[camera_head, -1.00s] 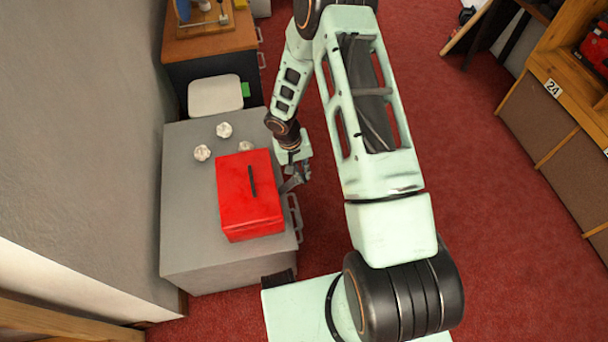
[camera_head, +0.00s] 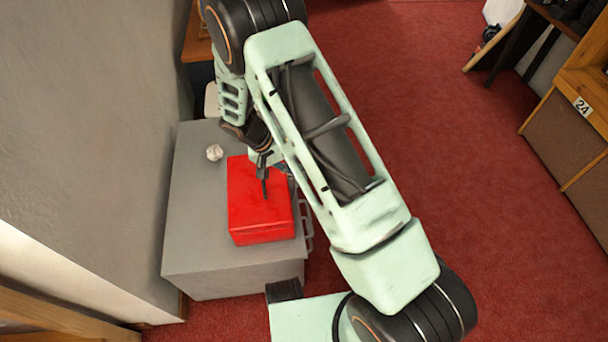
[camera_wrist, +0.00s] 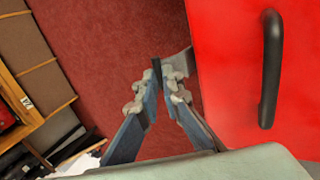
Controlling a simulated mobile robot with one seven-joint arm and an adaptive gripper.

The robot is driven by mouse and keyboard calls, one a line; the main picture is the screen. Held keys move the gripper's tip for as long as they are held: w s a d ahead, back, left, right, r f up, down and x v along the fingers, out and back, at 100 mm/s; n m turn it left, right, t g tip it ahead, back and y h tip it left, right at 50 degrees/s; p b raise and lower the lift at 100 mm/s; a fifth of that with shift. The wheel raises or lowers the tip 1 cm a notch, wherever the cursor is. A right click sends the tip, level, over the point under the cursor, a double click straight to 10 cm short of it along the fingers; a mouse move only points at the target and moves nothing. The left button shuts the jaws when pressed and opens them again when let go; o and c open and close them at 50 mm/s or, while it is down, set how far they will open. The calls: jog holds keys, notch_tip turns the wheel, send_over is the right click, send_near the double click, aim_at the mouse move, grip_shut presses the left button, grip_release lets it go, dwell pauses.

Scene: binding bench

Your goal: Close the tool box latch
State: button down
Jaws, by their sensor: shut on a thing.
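The red tool box (camera_head: 262,220) stands on the grey cabinet with its lid down, and its black handle (camera_head: 265,189) is on top. In the wrist view the red lid (camera_wrist: 232,95) and the handle (camera_wrist: 270,70) fill the right side. A grey latch piece (camera_wrist: 181,62) sticks out from the box's edge. My gripper (camera_wrist: 158,88) is beside that edge, its fingertips drawn together on the latch. Just how the tips meet the latch is hard to see. In the head view my arm hides most of the gripper and the latch side.
The grey cabinet (camera_head: 195,245) has bare top left of and in front of the box. A crumpled white ball (camera_head: 214,153) lies behind the box at the left. A wall runs along the left. Open red floor (camera_head: 450,180) lies to the right.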

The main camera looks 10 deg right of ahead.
jog(key=shift+s+a+f, duration=0.15)
jog(key=shift+a+f, duration=0.05)
jog(key=shift+a, duration=0.3)
jog(key=shift+s+a+f, duration=0.1)
jog(key=shift+a+f, duration=0.1)
jog(key=shift+a, duration=0.25)
jog(key=c, duration=2.3)
grip_release()
jog(key=shift+f, duration=0.1)
jog(key=v, duration=0.8)
jog(key=shift+w+d+r, duration=0.2)
jog(key=shift+d+r, duration=0.1)
